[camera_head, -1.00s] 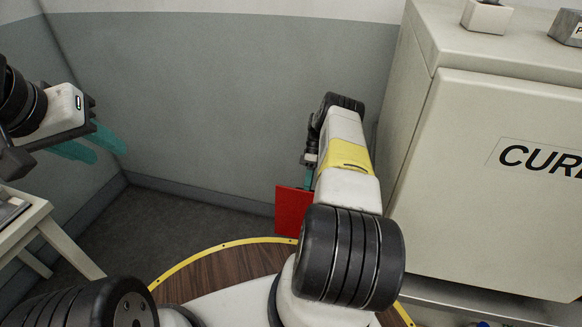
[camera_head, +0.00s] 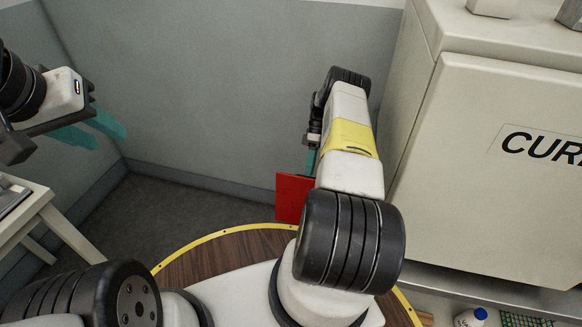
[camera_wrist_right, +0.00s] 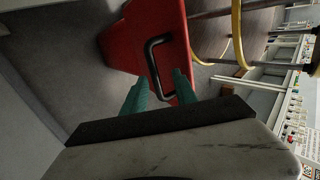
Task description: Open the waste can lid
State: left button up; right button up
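The red waste can (camera_head: 292,198) stands on the floor in the head view, partly hidden behind my right arm. In the right wrist view, its red top or lid (camera_wrist_right: 125,40) carries a black U-shaped handle (camera_wrist_right: 150,52). My right gripper (camera_wrist_right: 160,88) is open, its teal fingers on either side of the handle's near end. I cannot tell whether they touch it. In the head view the right gripper is mostly hidden by its own wrist. My left gripper (camera_head: 100,133) is open and empty at the left, away from the can.
A large pale cabinet (camera_head: 500,185) stands close on the right of my right arm. A light table (camera_head: 35,220) is at the left. A grey wall (camera_head: 215,95) stands behind. A bottle with a blue cap (camera_head: 478,317) is low at the right. Floor at centre left is clear.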

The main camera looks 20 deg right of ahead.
jog(key=s+a+r, duration=0.2)
jog(key=s+a, duration=0.6)
jog(key=s, duration=0.6)
jog(key=shift+a, duration=0.1)
jog(key=w+a+r+m+t+h, duration=0.2)
jog(key=r+t, duration=0.1)
jog(key=r, duration=1)
jog(key=w+a+r+m+t+h, duration=0.1)
jog(key=w+r+m+t, duration=0.1)
jog(key=r, duration=1.2)
jog(key=s+a+r+m+t, duration=0.3)
jog(key=s+a+r, duration=0.1)
jog(key=s+r, duration=0.3)
jog(key=s+a+r+m+t, duration=0.3)
jog(key=s+r, duration=0.4)
jog(key=r, duration=0.3)
jog(key=shift+a+r+t, duration=0.15)
jog(key=shift+a+t, duration=0.45)
jog(key=shift+t, duration=0.1)
jog(key=shift+s+a, duration=0.1)
jog(key=shift+s, duration=0.1)
jog(key=shift+c, duration=1.3)
grip_shut()
